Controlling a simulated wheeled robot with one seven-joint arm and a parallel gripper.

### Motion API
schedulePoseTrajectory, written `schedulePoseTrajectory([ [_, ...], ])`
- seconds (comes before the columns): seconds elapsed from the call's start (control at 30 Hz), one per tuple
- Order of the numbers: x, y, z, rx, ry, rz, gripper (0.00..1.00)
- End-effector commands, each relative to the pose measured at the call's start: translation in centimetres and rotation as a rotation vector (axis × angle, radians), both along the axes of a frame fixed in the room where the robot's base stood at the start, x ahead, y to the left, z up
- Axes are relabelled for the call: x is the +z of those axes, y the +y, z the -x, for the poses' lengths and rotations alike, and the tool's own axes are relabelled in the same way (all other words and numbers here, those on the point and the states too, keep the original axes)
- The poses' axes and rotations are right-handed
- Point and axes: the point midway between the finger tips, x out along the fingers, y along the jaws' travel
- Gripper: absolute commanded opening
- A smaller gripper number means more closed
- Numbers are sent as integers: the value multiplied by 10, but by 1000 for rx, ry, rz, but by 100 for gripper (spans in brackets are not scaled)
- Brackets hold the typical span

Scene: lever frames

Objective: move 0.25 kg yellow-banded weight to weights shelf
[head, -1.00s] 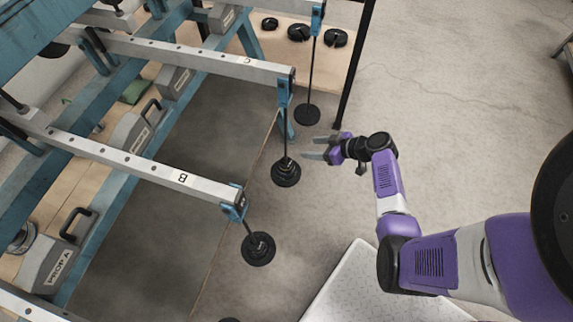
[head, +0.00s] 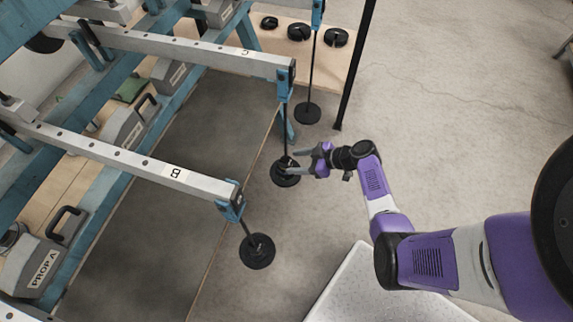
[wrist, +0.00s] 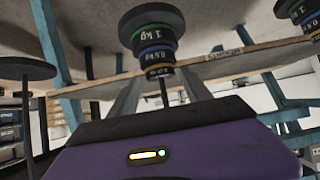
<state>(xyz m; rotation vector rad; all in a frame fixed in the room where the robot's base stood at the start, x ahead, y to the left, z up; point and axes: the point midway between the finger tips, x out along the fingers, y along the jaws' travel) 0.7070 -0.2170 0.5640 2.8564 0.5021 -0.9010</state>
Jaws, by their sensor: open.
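The yellow-banded 0.25 kg weight (wrist: 158,71) is in a stack on a hanger rod, with a blue-banded 0.5 kg weight (wrist: 153,53) and a 1 kg weight (wrist: 148,34) between it and the wide base disc. In the head view the stack (head: 285,177) hangs under beam C. My gripper (head: 293,162) is open, its fingers reaching in from the right at the top of the stack. In the wrist view the fingers are on either side of the rod, near the yellow-banded weight; contact cannot be told. The wooden board (head: 262,42) at the back, probably the weights shelf, holds black slotted weights (head: 298,32).
Beam C (head: 215,58) and beam B (head: 150,165) reach out from the blue frame on the left. Another hanger disc (head: 257,251) hangs under B, and one (head: 307,113) behind. A black post (head: 355,70) stands behind my gripper.

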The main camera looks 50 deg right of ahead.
Motion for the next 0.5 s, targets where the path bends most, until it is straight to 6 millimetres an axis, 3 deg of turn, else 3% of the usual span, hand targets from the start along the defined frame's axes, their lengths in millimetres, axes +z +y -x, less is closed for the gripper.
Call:
schedulePoseTrajectory([
  [0.2,-20,7,-18,3,-2,1,57],
  [0.5,-29,12,-33,1,0,0,57],
])
